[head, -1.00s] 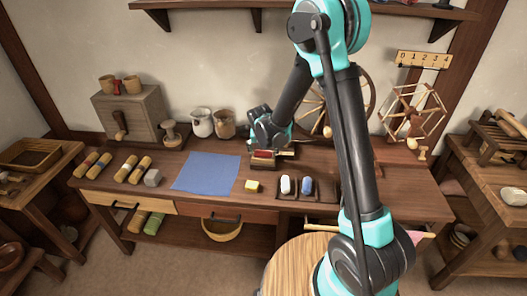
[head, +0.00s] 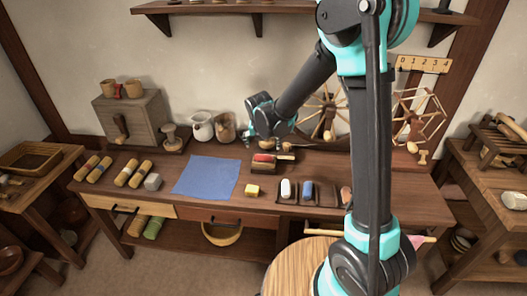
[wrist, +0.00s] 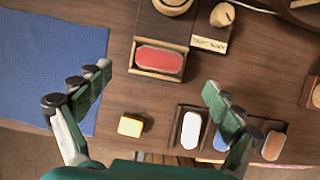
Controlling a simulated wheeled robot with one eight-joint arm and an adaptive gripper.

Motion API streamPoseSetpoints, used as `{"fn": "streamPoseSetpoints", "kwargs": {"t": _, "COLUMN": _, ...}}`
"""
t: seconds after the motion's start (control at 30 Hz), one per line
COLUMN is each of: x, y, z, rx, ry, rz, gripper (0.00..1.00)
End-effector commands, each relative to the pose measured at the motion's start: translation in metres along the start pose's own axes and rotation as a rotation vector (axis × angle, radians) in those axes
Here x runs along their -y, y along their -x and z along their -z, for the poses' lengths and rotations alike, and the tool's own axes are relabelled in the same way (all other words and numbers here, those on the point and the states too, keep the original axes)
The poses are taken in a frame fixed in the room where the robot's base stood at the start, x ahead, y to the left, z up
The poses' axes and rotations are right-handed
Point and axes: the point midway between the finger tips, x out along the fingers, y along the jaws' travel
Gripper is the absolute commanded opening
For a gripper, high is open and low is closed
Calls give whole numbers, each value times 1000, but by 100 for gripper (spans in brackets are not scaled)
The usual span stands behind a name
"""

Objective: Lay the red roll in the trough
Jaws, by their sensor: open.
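The red roll (wrist: 160,60) is an oblong with rounded ends and a pale edge.
A dark compartment tray (wrist: 206,136) holds a white roll (wrist: 191,130), a blue roll (wrist: 222,138) and a pinkish one (wrist: 273,145). A yellow block (wrist: 130,126) and a blue cloth (wrist: 50,65) lie nearby. A labelled wooden block (wrist: 210,38) stands beside the trough.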

Motion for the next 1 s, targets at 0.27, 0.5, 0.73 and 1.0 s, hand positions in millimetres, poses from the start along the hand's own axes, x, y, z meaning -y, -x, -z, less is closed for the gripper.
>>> {"fn": "streamPoseSetpoints", "kwargs": {"t": 0.27, "x": 0, "y": 34, "z": 0, "rx": 0, "ry": 0, "rz": 0, "gripper": 92}}
{"fn": "streamPoseSetpoints", "kwargs": {"t": 0.5, "x": 0, "y": 42, "z": 0, "rx": 0, "ry": 0, "rz": 0, "gripper": 92}}
{"fn": "streamPoseSetpoints", "kwargs": {"t": 0.73, "x": 32, "y": 49, "z": 7, "rx": -6, "ry": -219, "rz": 4, "gripper": 92}}
{"fn": "streamPoseSetpoints", "kwargs": {"t": 1.0, "x": 126, "y": 73, "z": 45, "rx": -22, "ry": -1025, "rz": 14, "gripper": 92}}
